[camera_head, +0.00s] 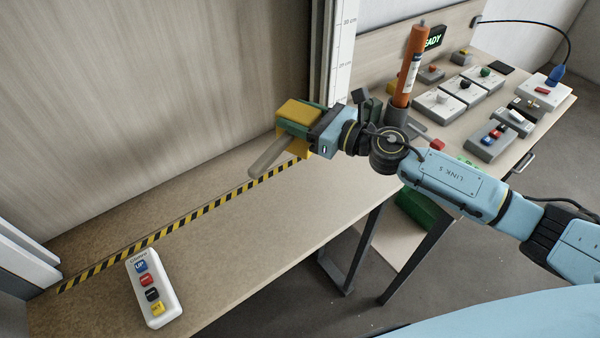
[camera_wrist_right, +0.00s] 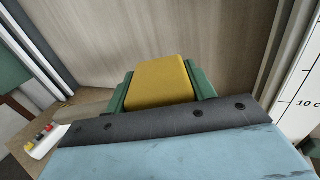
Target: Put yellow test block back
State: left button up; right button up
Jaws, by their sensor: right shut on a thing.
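The yellow test block (camera_head: 299,112) is held between the green fingers of my right gripper (camera_head: 304,117), at the far right end of the striped line. The gripper is shut on it. In the right wrist view the block's yellow top (camera_wrist_right: 160,82) shows between the two green fingers (camera_wrist_right: 160,90), with a wood-grain panel behind. In the head view a yellow part also shows below the fingers. The block's underside is hidden, so I cannot tell whether it touches the table. My left gripper is not in view.
A black-and-yellow line (camera_head: 170,229) crosses the table (camera_head: 250,250). A white button box (camera_head: 154,287) lies front left. A grey bar (camera_head: 268,157) is beside my gripper. A centimetre scale (camera_head: 341,50) stands behind. An orange cylinder (camera_head: 410,65) stands near my wrist. A side bench (camera_head: 462,127) holds several devices.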

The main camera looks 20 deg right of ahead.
jog(key=shift+w+f, duration=0.1)
jog(key=shift+f, duration=0.1)
notch_tip(320, 180, down, 6)
jog(key=b, duration=0.2)
jog(key=shift+d+r+b, duration=0.1)
jog(key=shift+r+b, duration=0.15)
jog(key=shift+b, duration=0.1)
jog(key=shift+f+b, duration=0.65)
jog(key=shift+f, duration=1.35)
jog(key=shift+f, duration=0.15)
jog(key=o, duration=0.7)
jog(key=shift+f, duration=0.15)
jog(key=shift+c, duration=0.2)
jog(key=o, duration=0.4)
jog(key=shift+o, duration=0.2)
